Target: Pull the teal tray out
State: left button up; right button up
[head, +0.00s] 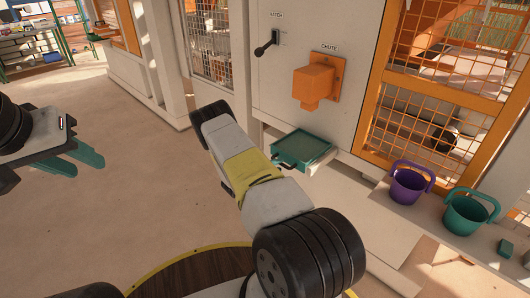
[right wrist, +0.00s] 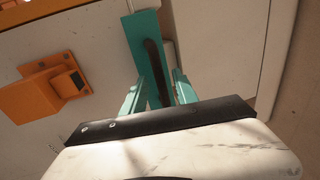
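The teal tray (head: 303,148) sits at the white wall below the orange chute, its shallow top visible in the head view. In the right wrist view its teal front (right wrist: 139,32) carries a dark bar handle (right wrist: 152,62). My right gripper (right wrist: 159,78) has its two teal fingers apart, one on each side of the handle in that view; I cannot tell whether they touch it. In the head view my right arm hides this gripper. My left gripper (head: 84,160) is at the far left, its teal fingers apart and empty, away from the tray.
The orange chute (head: 316,82) juts out above the tray, and a black hatch lever (head: 267,43) is up to its left. A purple bucket (head: 407,187) and a teal bucket (head: 466,214) stand on a ledge at the right. Open floor (head: 130,215) lies at the left.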

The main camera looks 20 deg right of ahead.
aim_at(282, 164)
jog(key=shift+x, duration=1.6)
grip_shut()
